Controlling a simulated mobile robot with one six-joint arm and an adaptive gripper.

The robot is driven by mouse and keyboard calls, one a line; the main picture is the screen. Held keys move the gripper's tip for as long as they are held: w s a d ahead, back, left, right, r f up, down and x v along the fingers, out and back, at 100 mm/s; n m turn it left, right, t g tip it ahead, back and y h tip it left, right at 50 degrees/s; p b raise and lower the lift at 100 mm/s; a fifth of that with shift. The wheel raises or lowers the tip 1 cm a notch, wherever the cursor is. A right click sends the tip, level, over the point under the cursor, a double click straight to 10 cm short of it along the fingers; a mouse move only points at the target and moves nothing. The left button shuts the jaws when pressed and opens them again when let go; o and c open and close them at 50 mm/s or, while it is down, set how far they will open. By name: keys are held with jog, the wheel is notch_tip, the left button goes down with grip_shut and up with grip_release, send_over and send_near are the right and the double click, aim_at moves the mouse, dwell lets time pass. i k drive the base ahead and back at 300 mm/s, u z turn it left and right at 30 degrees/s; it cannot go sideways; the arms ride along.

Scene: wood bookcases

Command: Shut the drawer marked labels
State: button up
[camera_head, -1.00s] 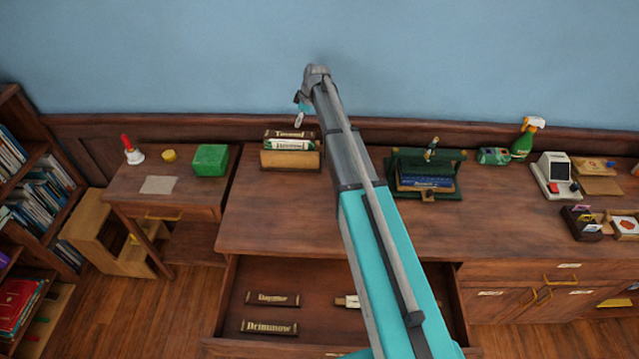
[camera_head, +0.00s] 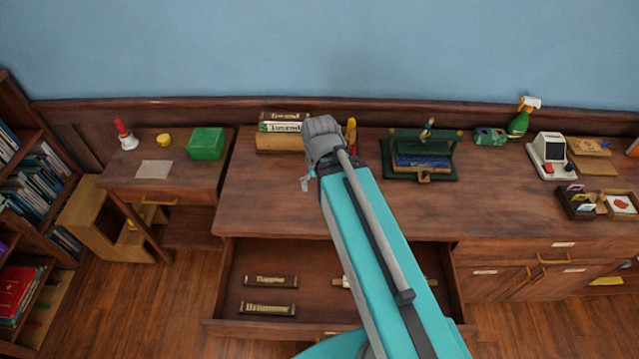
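A wide wooden drawer (camera_head: 225,327) stands pulled out below the long desk, left of centre. Its front panel is seen from above, so no marking on it can be read. Several small dark lettered blocks or books lie inside, and my arm hides part of the interior. My gripper (camera_head: 305,184) hangs over the desk top, behind the open drawer and well above it. Only a small tip shows below the grey wrist, so its fingers cannot be made out. It touches nothing that I can see.
Shut drawers and cupboard doors (camera_head: 500,287) are on the right. A side table (camera_head: 190,185) stands left. Floor left of the drawer is clear.

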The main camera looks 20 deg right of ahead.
aim_at(325, 310)
jog(key=z, duration=0.05)
jog(key=k, duration=0.95)
jog(key=z, duration=0.05)
